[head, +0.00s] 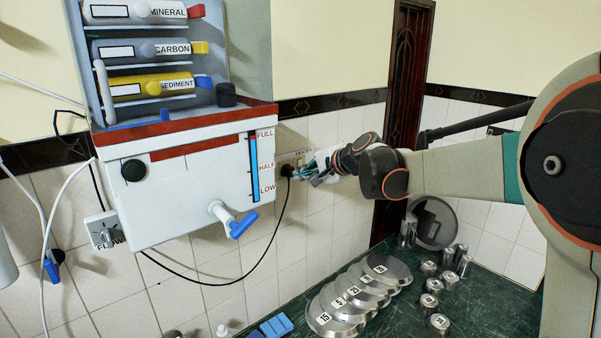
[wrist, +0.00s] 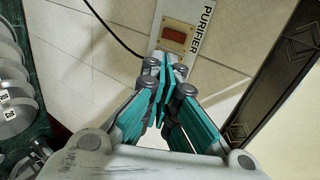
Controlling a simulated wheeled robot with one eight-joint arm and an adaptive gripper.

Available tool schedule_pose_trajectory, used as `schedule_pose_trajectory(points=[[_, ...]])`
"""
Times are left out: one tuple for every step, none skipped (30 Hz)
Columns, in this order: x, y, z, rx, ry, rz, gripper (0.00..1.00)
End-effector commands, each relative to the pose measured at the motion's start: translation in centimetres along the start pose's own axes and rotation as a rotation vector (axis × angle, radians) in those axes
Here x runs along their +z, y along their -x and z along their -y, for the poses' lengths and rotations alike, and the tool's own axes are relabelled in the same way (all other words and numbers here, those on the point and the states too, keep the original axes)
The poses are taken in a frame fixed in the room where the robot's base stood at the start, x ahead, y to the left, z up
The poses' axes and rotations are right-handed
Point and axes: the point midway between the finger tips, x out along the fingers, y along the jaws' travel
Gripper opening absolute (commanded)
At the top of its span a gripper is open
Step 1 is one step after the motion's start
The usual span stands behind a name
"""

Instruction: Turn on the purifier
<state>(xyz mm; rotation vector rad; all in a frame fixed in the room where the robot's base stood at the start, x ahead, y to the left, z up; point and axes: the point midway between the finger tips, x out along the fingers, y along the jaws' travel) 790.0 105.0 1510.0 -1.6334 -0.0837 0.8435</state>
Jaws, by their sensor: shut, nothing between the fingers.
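The water purifier (head: 190,205) is a white wall unit with a FULL/HALF/LOW level strip, a blue-handled tap (head: 240,224) and filter drawers above. To its right, a wall switch panel (head: 299,157) is partly hidden by my gripper. In the wrist view the panel (wrist: 206,16) reads PURIFIER and has a reddish-brown rocker switch (wrist: 178,39). My gripper (head: 312,172) is shut and empty, with teal fingers. In the wrist view its fingertips (wrist: 164,62) are just below the switch. I cannot tell whether they touch it, nor whether the switch is on.
A black plug (head: 287,170) and its cable sit beside the gripper. A dark green counter (head: 480,300) below holds numbered steel plates (head: 345,303), cups (head: 428,268) and a large round plate (head: 434,222). A dark door (head: 403,75) stands behind the arm.

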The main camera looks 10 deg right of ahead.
Motion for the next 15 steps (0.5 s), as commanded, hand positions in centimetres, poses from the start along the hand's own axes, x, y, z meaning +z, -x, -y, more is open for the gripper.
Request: schedule_pose_trajectory(points=[[0.1,-1.0,0.1,0.0,0.002,0.002,0.0],[0.1,-1.5,0.1,0.0,0.001,0.002,0.0],[0.0,-2.2,0.1,0.0,0.001,0.001,0.0],[0.0,-2.7,0.1,0.0,0.001,0.001,0.0],[0.0,-3.2,0.1,-0.001,0.001,0.001,0.0],[0.0,-4.0,0.1,-0.001,0.001,0.001,0.0],[0.1,-4.5,0.1,-0.001,0.001,0.001,0.0],[0.1,-5.0,0.1,0.0,0.001,0.002,0.0],[0.1,-5.7,0.1,0.0,0.001,0.001,0.0],[0.0,-6.2,0.1,0.0,0.0,0.001,0.0],[0.0,-6.8,0.1,0.0,0.001,0.001,0.0],[0.0,-7.4,0.1,0.0,0.001,0.001,0.0],[0.0,-7.9,0.1,0.0,0.001,0.001,0.0],[0.1,-8.4,0.1,0.0,0.001,0.001,0.0],[0.1,-8.9,0.4,-0.001,0.001,0.001,0.0]])
